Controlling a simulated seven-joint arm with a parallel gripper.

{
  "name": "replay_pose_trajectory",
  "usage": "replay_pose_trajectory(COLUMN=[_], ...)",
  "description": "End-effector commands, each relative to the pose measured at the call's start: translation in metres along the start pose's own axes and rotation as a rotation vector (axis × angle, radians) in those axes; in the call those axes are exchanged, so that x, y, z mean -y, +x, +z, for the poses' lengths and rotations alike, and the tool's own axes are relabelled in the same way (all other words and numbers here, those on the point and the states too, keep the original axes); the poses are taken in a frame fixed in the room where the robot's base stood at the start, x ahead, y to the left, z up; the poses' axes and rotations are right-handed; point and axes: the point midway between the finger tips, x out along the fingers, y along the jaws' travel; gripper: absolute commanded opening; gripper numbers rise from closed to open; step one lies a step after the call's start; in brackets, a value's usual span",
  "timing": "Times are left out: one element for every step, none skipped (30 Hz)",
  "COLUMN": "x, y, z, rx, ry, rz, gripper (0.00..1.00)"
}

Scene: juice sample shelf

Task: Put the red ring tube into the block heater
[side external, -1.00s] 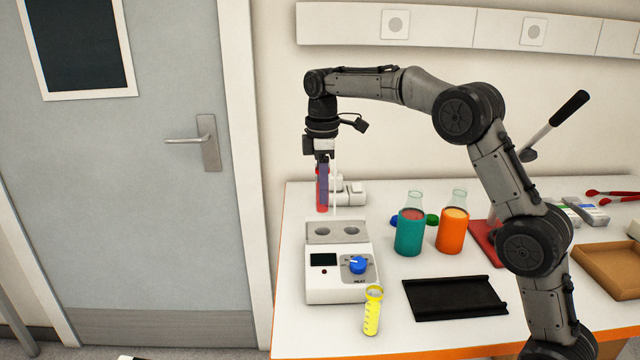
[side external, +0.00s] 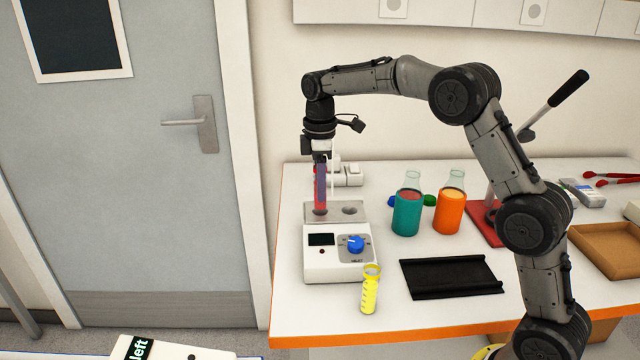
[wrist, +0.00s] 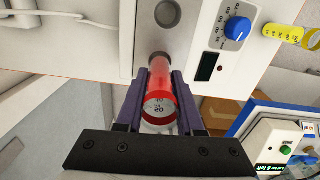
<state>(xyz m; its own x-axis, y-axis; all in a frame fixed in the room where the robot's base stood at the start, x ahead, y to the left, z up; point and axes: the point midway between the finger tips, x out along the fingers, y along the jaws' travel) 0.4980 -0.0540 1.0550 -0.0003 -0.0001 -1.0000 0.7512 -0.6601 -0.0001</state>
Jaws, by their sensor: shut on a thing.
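The red ring tube (side external: 320,201), a clear tube with red on it, is upright in my gripper (side external: 320,184). The wrist view shows the tube (wrist: 160,88) between the two dark fingers of my gripper (wrist: 160,92), which are shut on it. The white block heater (side external: 338,262) has a grey top plate with two round holes, a small dark display and a blue knob. The tube's lower end is at the left hole; how far it is inside I cannot tell. The right hole (side external: 349,210) is empty, and it also shows in the wrist view (wrist: 168,14).
A yellow tube (side external: 370,290) stands in front of the heater, near the table's front edge. A teal-banded flask (side external: 407,213) and an orange-banded flask (side external: 449,213) stand to the right. A black tray (side external: 450,277) lies in front of them. White equipment (side external: 350,174) is behind the heater.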

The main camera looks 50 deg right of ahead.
Motion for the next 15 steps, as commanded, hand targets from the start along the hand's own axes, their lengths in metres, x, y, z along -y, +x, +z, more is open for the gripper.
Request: replay_pose_trajectory(x=[-0.0001,-0.0001,-0.0001,-0.0001,-0.0001,-0.0001,-0.0001,-0.0001,0.0,0.0,0.0,0.0,0.0,0.0,0.0], y=[-0.0005,-0.0003,0.0,0.0003,0.0007,0.0014,0.0019,0.0025,0.0033,0.0039,0.0045,0.0052,0.0058,0.0064,0.0071], z=[0.0,0.0,0.0,0.0,0.0,0.0,0.0,0.0,0.0,0.0,0.0,0.0,0.0001,0.0001,0.0001], rx=[-0.001,-0.001,0.0,0.0,0.0,0.0,0.0,0.0,0.0,0.0,0.0,0.0,0.0,0.0,0.0], ry=[0.0,0.0,0.0,0.0,0.0,0.0,0.0,0.0,0.0,0.0,0.0,0.0,0.0,0.0,0.0], rz=[0.001,0.001,0.001,0.001,0.001,0.001,0.001,0.0,0.0,0.0,0.0,0.0,0.0,0.0,0.0], gripper=[0.0,0.0,0.0,0.0,0.0,0.0,0.0,0.0,0.0,0.0,0.0,0.0,0.0,0.0,0.0])
